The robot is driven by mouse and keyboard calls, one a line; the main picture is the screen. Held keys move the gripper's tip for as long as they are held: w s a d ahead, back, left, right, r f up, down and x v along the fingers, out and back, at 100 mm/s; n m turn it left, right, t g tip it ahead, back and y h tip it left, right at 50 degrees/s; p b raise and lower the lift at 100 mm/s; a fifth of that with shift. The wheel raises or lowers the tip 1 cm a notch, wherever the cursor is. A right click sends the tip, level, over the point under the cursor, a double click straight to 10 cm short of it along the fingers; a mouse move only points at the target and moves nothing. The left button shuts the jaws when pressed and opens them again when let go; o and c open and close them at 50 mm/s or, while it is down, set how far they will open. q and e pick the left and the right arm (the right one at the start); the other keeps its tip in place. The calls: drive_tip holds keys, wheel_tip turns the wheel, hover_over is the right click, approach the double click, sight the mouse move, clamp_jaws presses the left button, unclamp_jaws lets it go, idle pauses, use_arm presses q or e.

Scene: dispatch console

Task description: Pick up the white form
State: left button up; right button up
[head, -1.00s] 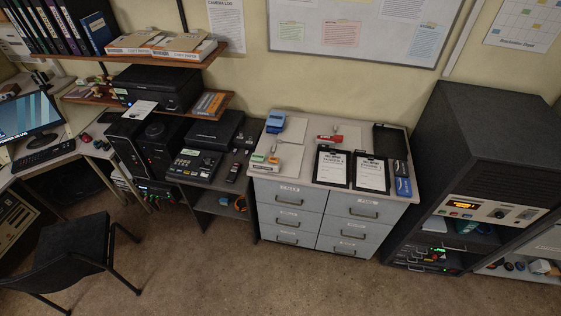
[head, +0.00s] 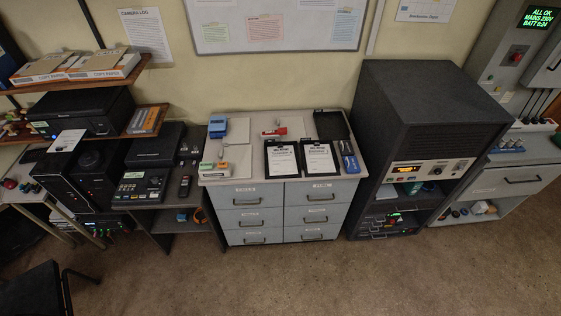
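Several white papers are in view, and I cannot tell for sure which is the white form. A small white sheet with dark print (head: 67,138) lies at the left, at the front of the black printer (head: 85,110) and above the black computer tower. Two black clipboards, a left one (head: 282,159) and a right one (head: 319,157), each hold a white printed sheet on top of the grey drawer cabinet (head: 240,174). Neither of my grippers is in view.
A dark equipment rack (head: 410,115) stands right of the cabinet. A blue stapler-like item (head: 218,127), a red item (head: 274,132) and a black open case (head: 331,126) share the cabinet top. A black chair (head: 35,290) stands at lower left. The floor in front is clear.

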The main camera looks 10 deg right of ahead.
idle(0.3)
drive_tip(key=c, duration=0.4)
